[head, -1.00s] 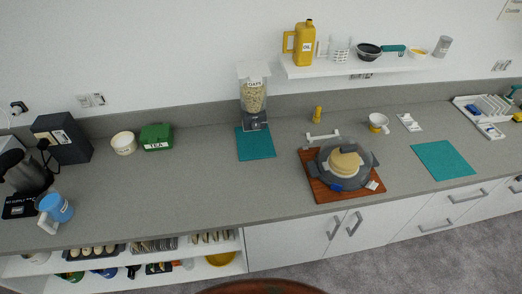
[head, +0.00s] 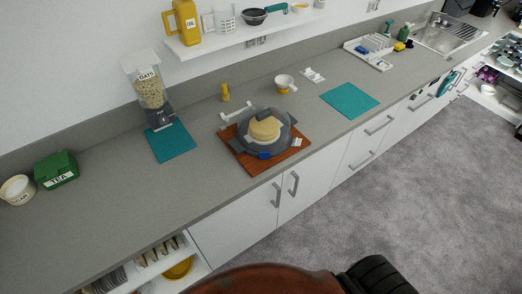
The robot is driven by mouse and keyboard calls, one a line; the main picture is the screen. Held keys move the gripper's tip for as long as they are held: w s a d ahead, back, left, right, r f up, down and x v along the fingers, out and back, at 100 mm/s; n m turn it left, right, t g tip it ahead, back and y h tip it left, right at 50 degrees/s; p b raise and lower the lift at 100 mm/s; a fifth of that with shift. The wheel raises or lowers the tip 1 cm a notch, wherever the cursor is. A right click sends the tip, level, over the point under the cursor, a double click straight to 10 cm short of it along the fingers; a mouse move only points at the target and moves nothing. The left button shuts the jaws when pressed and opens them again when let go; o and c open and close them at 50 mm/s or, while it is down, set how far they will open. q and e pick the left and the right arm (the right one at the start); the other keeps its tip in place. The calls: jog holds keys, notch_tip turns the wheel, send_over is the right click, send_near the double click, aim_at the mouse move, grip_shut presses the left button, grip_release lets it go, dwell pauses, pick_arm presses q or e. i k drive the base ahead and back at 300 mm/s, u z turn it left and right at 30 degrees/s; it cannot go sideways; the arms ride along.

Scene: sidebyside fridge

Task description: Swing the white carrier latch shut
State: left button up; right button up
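A round carrier with a grey see-through lid (head: 279,120) stands on a brown wooden board (head: 252,165) on the counter, with a pale round cake-like thing (head: 265,129) showing inside. A small white piece (head: 297,142), which looks like the white latch, sticks out at the carrier's right front. A blue piece (head: 265,155) is at its front. The white piece is too small to tell how far open it stands. Neither of my grippers is in the head view.
A white bar-shaped thing (head: 237,112) lies behind the carrier, near a yellow bottle (head: 225,92) and a white cup (head: 285,83). Teal mats (head: 171,142) lie to either side. An oats dispenser (head: 150,92) stands at left. The counter in front of the left mat is clear.

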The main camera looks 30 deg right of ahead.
aim_at(296, 142)
jog(key=z, duration=0.5)
jog(key=k, duration=1.2)
jog(key=z, duration=1.15)
jog(key=i, duration=1.3)
jog(key=u, duration=0.75)
